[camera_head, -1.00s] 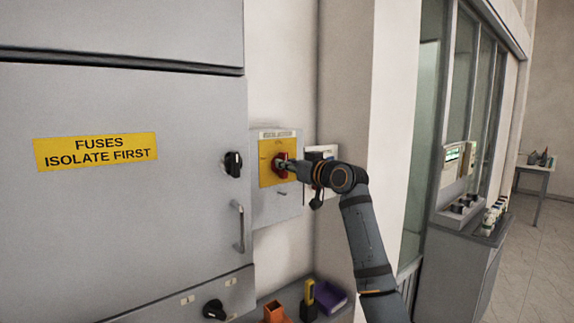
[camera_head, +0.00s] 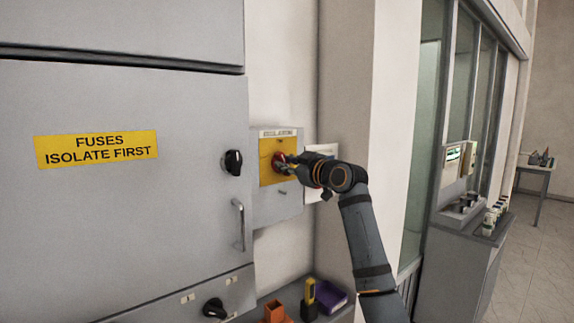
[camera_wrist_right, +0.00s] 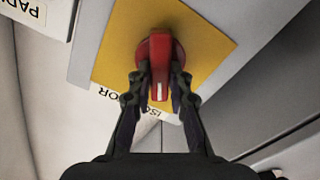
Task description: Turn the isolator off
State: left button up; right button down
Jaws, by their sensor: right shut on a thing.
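The isolator is a grey wall box (camera_head: 277,207) with a yellow plate (camera_head: 268,148) and a red rotary handle (camera_head: 278,159). In the right wrist view the red handle (camera_wrist_right: 160,68) stands between the two fingers, on the yellow plate (camera_wrist_right: 118,35). A white mark shows on the handle's near end. My right gripper (camera_head: 285,164) is at the handle, and its fingers also show in the right wrist view (camera_wrist_right: 159,88), shut on the handle's sides. In the head view the gripper partly covers the handle. My left gripper is not in view.
A large grey cabinet (camera_head: 120,220) with a "FUSES ISOLATE FIRST" label (camera_head: 96,149) and a black knob (camera_head: 233,162) stands left. Below the isolator, a shelf holds an orange holder (camera_head: 274,312), a yellow-black tool (camera_head: 309,298) and a purple box (camera_head: 331,296). A wall corner stands right.

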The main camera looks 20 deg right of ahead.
jog(key=n, duration=0.4)
jog(key=n+b, duration=0.1)
jog(key=n, duration=0.7)
jog(key=shift+a+f, duration=0.15)
jog(key=shift+f, duration=0.25)
dwell(0.3)
jog(key=c, duration=1.2)
grip_release()
jog(key=shift+s, duration=0.15)
